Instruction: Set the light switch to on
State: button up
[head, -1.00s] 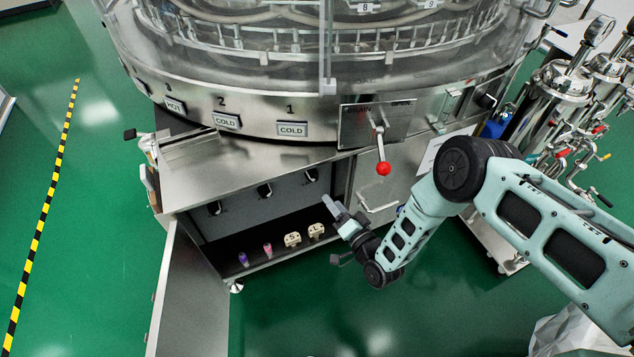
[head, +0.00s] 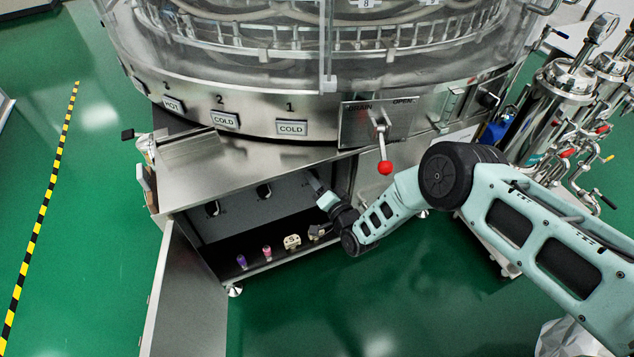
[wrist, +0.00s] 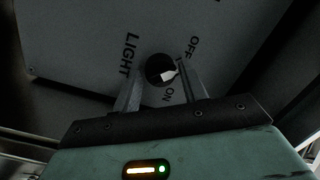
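The light switch (wrist: 158,69) is a round black knob with a white pointer on a grey panel marked LIGHT, OFF and ON. In the wrist view the pointer is directed to the right, around the OFF and ON marks; its exact setting is hard to tell. My gripper (wrist: 158,82) is open, with one finger on each side of the knob in this view; I cannot tell whether they touch it. In the head view my gripper (head: 316,184) reaches into the open cabinet at the right end of the panel and hides the switch there.
Two other dark knobs (head: 264,191) (head: 213,208) sit further left on the panel. Small purple and pink items (head: 242,262) (head: 267,253) and beige blocks (head: 292,242) stand on the cabinet floor. The open door (head: 178,300) is at left; a red-knobbed lever (head: 385,167) hangs above right.

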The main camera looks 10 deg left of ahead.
jog(key=c, duration=0.5)
jog(key=shift+f+m+b, duration=0.15)
jog(key=shift+m+b, duration=0.15)
jog(key=shift+b, duration=0.1)
jog(key=shift+s+a+f+m+t+h+b, duration=0.15)
jog(key=shift+m+t+b, duration=0.25)
jog(key=shift+m+b, duration=2.55)
jog(key=shift+f+m+t+h+b, duration=0.15)
jog(key=shift+m+t+b, duration=0.25)
jog(key=shift+m+b, duration=2.5)
jog(key=shift+s+a+m+t+h+b, duration=0.15)
jog(key=shift+m+t+b, duration=0.25)
jog(key=shift+m+b, duration=2.55)
jog(key=shift+r+m+p, duration=0.1)
jog(key=shift+m+p, duration=0.35)
jog(key=shift+m, duration=0.25)
